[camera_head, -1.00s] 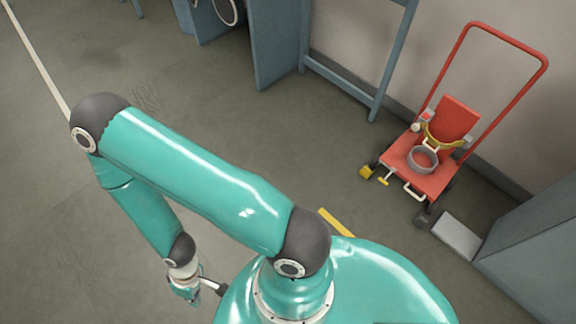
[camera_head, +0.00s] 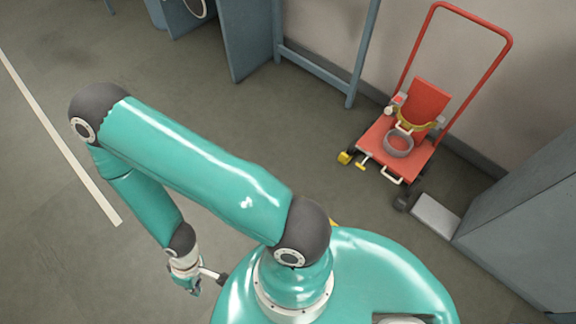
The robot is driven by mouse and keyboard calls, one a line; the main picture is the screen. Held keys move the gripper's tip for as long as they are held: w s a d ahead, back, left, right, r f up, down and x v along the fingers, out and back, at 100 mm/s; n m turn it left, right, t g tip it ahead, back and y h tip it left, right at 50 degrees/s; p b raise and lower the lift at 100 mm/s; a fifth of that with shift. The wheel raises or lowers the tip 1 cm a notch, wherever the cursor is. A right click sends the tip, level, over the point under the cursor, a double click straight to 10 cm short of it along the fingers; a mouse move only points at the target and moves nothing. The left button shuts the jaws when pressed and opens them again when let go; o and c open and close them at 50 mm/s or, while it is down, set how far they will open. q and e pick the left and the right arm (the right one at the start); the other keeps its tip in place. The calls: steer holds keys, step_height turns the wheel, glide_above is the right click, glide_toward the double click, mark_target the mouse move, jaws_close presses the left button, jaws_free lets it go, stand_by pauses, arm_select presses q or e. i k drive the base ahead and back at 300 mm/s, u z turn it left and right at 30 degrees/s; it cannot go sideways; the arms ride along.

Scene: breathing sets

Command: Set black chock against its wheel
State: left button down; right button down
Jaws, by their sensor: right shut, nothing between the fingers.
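The black chock (camera_head: 402,201) is a small dark block on the floor at the front right corner of the red cart (camera_head: 372,147). It sits close by the cart's right front wheel (camera_head: 415,189); I cannot tell whether they touch. A yellow chock (camera_head: 345,158) lies by the left front corner.
The cart carries a grey ring (camera_head: 398,144) and has a tall red handle. A pale flat box (camera_head: 436,216) lies beside the black chock, next to a grey cabinet (camera_head: 525,220). A blue-grey frame (camera_head: 318,65) stands behind. Floor left of the cart is clear.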

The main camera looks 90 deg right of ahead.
mark_target(401, 203)
steer(key=z, duration=0.05)
steer(key=k, duration=2.6)
steer(key=z, duration=1.45)
steer(key=i, duration=1)
steer(key=u, duration=0.05)
